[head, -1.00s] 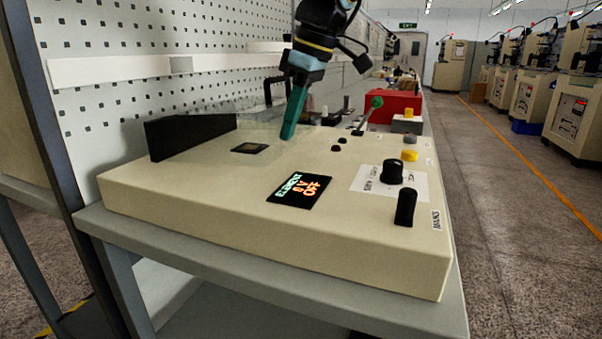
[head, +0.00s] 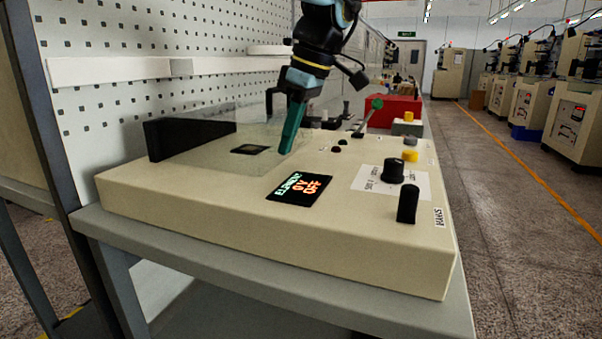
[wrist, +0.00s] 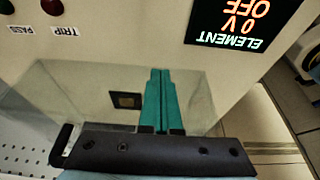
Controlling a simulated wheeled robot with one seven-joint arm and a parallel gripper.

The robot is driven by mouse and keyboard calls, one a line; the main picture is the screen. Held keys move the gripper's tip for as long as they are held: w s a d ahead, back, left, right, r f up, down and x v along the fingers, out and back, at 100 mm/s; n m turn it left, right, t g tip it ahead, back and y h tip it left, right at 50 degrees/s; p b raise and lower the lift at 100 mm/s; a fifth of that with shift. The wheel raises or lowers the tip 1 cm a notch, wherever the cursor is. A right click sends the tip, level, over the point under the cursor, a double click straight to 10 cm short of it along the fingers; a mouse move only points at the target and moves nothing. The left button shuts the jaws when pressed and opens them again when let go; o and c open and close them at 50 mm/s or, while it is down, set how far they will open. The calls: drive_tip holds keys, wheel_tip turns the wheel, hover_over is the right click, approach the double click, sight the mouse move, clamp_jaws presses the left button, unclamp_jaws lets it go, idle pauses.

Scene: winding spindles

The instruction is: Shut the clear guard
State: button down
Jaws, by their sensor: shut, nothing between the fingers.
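The clear guard (head: 222,118) is a thin see-through panel over the cream instrument box (head: 230,220), and its edges are faint. It also shows in the wrist view (wrist: 70,95) as a pale sheet around my fingers. I cannot tell its exact angle. A black loop handle (head: 269,104) stands at its far end. My gripper (head: 285,150) is shut and empty, its teal fingers pointing down at the guard area. In the wrist view, the closed fingers (wrist: 160,75) overlap the panel beside a small dark window (wrist: 126,100). I cannot tell whether they touch it.
A long black block (head: 188,138) stands on the box's left. The display (head: 299,187) reads ELEMENT 0 V OFF. A pegboard wall (head: 120,115) closes the left side.

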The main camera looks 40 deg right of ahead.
sight(316, 169)
drive_tip(key=shift+s+d+r+p, duration=0.25)
drive_tip(key=shift+s+d+p, duration=0.15)
drive_tip(key=shift+s, duration=0.3)
drive_tip(key=shift+s+d+r+p, duration=0.25)
drive_tip(key=shift+s+d+p, duration=0.15)
drive_tip(key=shift+s, duration=0.3)
drive_tip(key=shift+s+d+r+p, duration=0.15)
drive_tip(key=shift+s+d+p, duration=0.3)
drive_tip(key=shift+s, duration=0.45)
